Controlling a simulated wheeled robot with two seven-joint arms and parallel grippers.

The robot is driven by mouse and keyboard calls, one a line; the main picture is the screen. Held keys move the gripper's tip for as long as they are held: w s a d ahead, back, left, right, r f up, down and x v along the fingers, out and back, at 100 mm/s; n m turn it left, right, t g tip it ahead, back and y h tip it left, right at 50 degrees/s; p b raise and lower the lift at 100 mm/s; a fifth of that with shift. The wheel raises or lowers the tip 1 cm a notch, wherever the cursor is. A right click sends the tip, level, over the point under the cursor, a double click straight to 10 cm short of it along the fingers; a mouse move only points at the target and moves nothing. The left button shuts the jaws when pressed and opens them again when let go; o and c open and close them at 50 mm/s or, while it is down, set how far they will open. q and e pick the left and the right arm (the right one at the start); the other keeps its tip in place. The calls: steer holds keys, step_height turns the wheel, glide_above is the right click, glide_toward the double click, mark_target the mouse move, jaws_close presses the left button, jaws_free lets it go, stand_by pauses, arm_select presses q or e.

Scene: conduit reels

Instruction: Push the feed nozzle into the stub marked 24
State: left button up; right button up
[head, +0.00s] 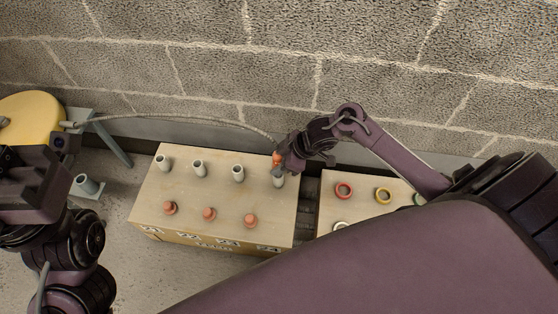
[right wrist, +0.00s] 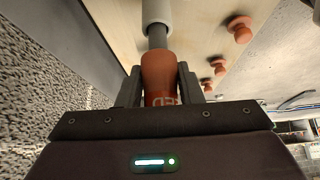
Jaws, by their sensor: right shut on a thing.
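The orange feed nozzle (head: 277,157) is held in my right gripper (head: 284,163) at the back right of the wooden box (head: 180,185). In the right wrist view, both fingers (right wrist: 160,88) are shut around the nozzle (right wrist: 157,72). Its dark grey tip (right wrist: 157,36) lines up with and meets the mouth of a pale grey stub (right wrist: 157,13); I cannot tell how deep it sits. In the head view this stub (head: 278,182) is the rightmost of the back row. My left gripper's fingers are not clear at the left edge.
More grey stubs (head: 238,174) stand in the back row, with orange caps (head: 209,213) in front. A pale hose runs along the wall from the yellow reel (head: 30,118) to the nozzle. A second box (head: 361,206) with coloured rings stands to the right.

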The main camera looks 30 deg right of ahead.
steer(key=shift+f+b, duration=0.85)
steer(key=shift+f, duration=0.95)
steer(key=o, duration=1.6)
steer(key=shift+c, duration=0.2)
